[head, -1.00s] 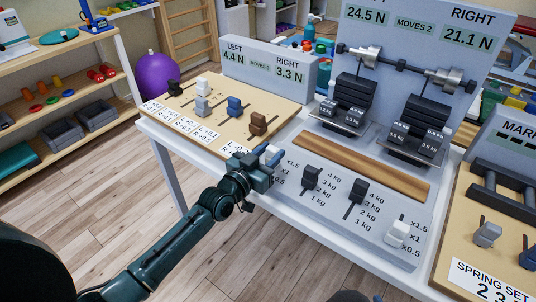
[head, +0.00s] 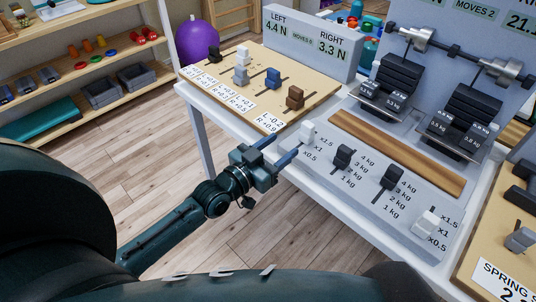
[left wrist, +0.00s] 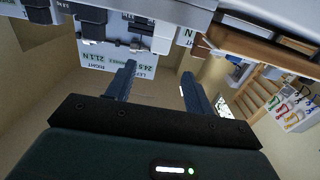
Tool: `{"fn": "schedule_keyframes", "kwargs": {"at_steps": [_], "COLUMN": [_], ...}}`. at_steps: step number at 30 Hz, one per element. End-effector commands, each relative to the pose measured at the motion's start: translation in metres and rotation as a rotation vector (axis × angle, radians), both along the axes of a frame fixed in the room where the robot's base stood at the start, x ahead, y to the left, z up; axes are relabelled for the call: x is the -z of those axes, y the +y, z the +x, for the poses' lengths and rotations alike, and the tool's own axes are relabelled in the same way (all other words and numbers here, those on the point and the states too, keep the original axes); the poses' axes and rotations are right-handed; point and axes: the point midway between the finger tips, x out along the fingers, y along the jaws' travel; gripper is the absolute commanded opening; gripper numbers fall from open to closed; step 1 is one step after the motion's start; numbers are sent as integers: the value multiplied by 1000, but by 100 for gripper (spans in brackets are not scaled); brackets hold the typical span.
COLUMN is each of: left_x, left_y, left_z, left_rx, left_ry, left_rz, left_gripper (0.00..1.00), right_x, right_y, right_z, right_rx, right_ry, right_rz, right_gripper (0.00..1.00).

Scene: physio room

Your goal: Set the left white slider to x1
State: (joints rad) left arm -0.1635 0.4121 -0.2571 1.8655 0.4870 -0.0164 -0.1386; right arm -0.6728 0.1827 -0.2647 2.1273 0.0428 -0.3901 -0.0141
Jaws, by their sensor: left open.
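The left white slider (head: 307,133) stands on the left of the grey panel (head: 400,214) in the head view. Its knob is at the far end of its slot, beside the x1.5 mark; x1 and x0.5 lie nearer me. My left gripper (head: 286,147) is at the panel's left edge, just left of and nearer than the knob. Its two dark blue fingers are apart with nothing visible between them. My right gripper is not in view.
Two black sliders (head: 343,157) (head: 393,177) and another white slider (head: 426,222) stand to the right. A wooden strip (head: 395,153) and black weights lie behind. A wooden board (head: 262,105) with several knobs is at the far left. Floor is open left of the table.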

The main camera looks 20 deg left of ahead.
Motion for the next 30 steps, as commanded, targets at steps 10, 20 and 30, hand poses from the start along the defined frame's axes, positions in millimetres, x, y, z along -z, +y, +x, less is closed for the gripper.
{"fn": "schedule_keyframes", "kwargs": {"at_steps": [10, 20, 30], "left_x": [0, 0, 24], "left_y": [12, 12, -7], "left_z": [-33, -34, -65], "left_rx": [0, 0, 1], "left_ry": [0, 0, 133], "left_rz": [1, 1, 25], "left_gripper": [53, 53, 53], "right_x": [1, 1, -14], "right_y": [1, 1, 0], "right_z": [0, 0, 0], "right_rx": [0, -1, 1], "right_ry": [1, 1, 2], "right_rz": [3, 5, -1], "right_gripper": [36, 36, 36]}}
